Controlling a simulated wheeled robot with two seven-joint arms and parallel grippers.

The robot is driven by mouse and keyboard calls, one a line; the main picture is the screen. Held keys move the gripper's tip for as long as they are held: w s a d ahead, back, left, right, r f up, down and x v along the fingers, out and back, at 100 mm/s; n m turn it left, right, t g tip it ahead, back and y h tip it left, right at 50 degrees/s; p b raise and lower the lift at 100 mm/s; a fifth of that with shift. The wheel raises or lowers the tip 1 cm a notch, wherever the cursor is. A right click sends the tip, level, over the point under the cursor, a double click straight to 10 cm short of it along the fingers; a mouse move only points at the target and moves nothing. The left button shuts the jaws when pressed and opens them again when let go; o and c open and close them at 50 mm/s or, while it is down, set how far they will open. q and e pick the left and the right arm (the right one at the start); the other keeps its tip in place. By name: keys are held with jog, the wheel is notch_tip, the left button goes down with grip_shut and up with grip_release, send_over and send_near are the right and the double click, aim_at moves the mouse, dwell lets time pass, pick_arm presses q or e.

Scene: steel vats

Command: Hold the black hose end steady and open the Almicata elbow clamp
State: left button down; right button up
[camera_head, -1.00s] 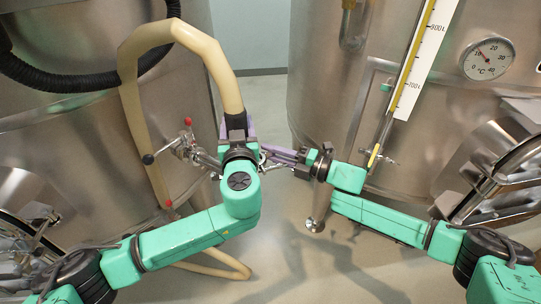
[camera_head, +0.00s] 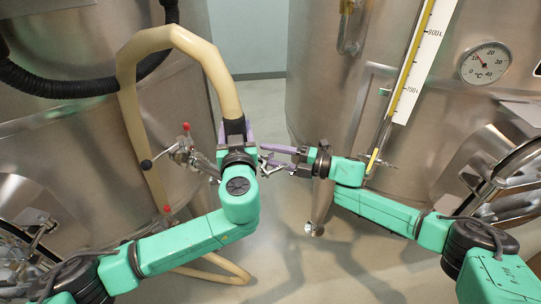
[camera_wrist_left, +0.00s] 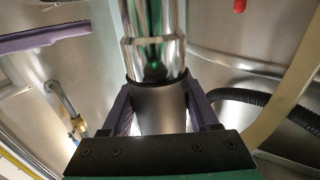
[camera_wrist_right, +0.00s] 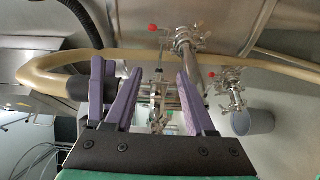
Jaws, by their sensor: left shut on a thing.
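The black hose end (camera_head: 234,127) terminates the beige hose and points down. My left gripper (camera_head: 240,150) is shut around it; in the left wrist view its purple fingers (camera_wrist_left: 158,98) press both sides of the dark cylinder, against a shiny steel pipe. The small steel elbow clamp (camera_head: 267,166) is just right of my left gripper. My right gripper (camera_head: 264,155) reaches in from the right with purple fingers apart. In the right wrist view its open fingers (camera_wrist_right: 160,88) straddle the clamp (camera_wrist_right: 158,118); contact cannot be told.
Large steel vats stand left (camera_head: 60,150) and right (camera_head: 320,110). A red-handled valve (camera_head: 183,150) is on the left vat, close to my left gripper. The beige hose (camera_head: 180,40) arches above. Floor between the vats is mostly free.

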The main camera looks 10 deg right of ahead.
jog(key=v, duration=1.2)
pick_arm(q)
jog(key=shift+c, duration=0.4)
grip_release()
